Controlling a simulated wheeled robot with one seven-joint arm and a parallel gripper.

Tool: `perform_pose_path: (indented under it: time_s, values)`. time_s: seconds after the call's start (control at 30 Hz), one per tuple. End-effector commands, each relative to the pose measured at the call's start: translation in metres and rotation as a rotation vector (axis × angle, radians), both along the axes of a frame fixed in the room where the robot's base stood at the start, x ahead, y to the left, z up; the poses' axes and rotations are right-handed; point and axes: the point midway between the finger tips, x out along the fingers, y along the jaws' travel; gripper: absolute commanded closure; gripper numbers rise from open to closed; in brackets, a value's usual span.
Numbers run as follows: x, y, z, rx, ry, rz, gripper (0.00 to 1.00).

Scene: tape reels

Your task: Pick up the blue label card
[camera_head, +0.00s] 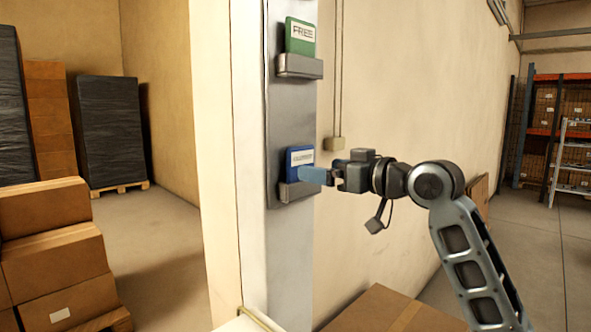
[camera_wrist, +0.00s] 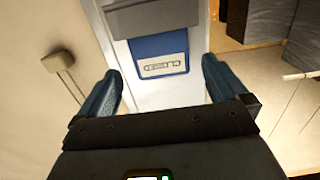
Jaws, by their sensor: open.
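The blue label card (camera_head: 299,157) with a white printed label sits upright in the lower grey holder (camera_head: 291,192) on the grey wall panel. In the wrist view the card (camera_wrist: 158,57) appears upside down, straight ahead between the fingers, with the holder (camera_wrist: 155,17) at the top. My gripper (camera_head: 316,175) is open, its blue fingers close to the card's right side in the head view. In the wrist view my gripper (camera_wrist: 162,68) has one finger on each side of the card, with a visible gap on both sides. I cannot tell whether it touches the card.
A green card (camera_head: 300,38) marked FREE sits in an upper holder (camera_head: 299,66) above the blue one. A small beige box (camera_head: 334,143) is on the wall to the right. Cardboard boxes (camera_head: 55,265) are stacked at the left, and another box (camera_head: 385,312) stands below my arm.

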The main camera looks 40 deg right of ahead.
Motion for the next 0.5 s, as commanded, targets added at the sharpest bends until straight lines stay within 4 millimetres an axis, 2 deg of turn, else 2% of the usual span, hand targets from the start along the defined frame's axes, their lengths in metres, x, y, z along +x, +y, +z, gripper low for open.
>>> perform_pose_path:
  time_s: [0.4, 0.5]
  values:
    - [0.052, 0.001, 0.000, -0.001, 0.000, 0.002, 0.00]
    - [0.060, 0.002, -0.002, 0.000, 0.000, 0.000, 0.00]
